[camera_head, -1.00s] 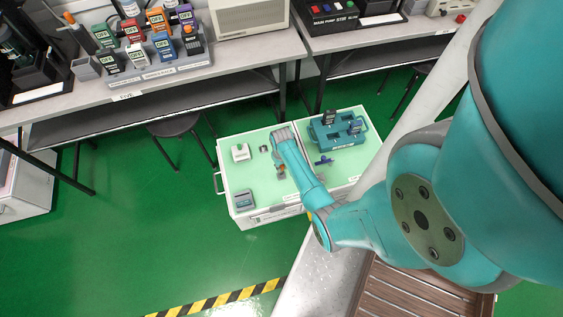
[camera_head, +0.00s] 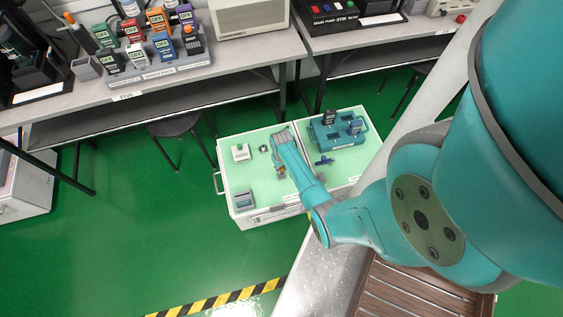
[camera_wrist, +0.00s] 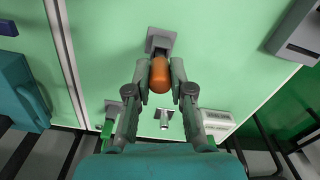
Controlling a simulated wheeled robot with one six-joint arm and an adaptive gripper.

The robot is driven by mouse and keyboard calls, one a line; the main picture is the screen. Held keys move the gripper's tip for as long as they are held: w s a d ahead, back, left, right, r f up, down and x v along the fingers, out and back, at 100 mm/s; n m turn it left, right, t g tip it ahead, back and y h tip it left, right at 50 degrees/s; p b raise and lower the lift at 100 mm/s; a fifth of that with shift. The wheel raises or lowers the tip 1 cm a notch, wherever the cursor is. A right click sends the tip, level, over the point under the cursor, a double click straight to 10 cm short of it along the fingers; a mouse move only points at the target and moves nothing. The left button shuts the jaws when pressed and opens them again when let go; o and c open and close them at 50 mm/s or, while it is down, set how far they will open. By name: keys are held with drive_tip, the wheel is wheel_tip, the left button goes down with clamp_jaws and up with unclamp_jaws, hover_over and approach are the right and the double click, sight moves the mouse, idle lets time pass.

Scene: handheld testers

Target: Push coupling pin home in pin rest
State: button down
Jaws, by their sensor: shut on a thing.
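My gripper (camera_wrist: 158,82) is shut on a rounded orange piece (camera_wrist: 160,74), which I take to be the coupling pin. A small grey square block (camera_wrist: 160,39), which may be the pin rest, sits right at the far end of the orange piece. I cannot tell how deep the pin sits in it, as the joint between them is hidden. In the head view, my arm covers most of the gripper, and only a bit of orange (camera_head: 281,170) shows beside it over the green cart top (camera_head: 262,188).
A teal fixture (camera_head: 352,140) and a small blue piece (camera_head: 324,161) are to the right on the cart.

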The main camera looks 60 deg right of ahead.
drive_tip(key=shift+f, duration=0.1)
drive_tip(key=c, duration=0.9)
unclamp_jaws()
drive_tip(key=shift+c, duration=0.2)
wheel_tip(320, 180, up, 12)
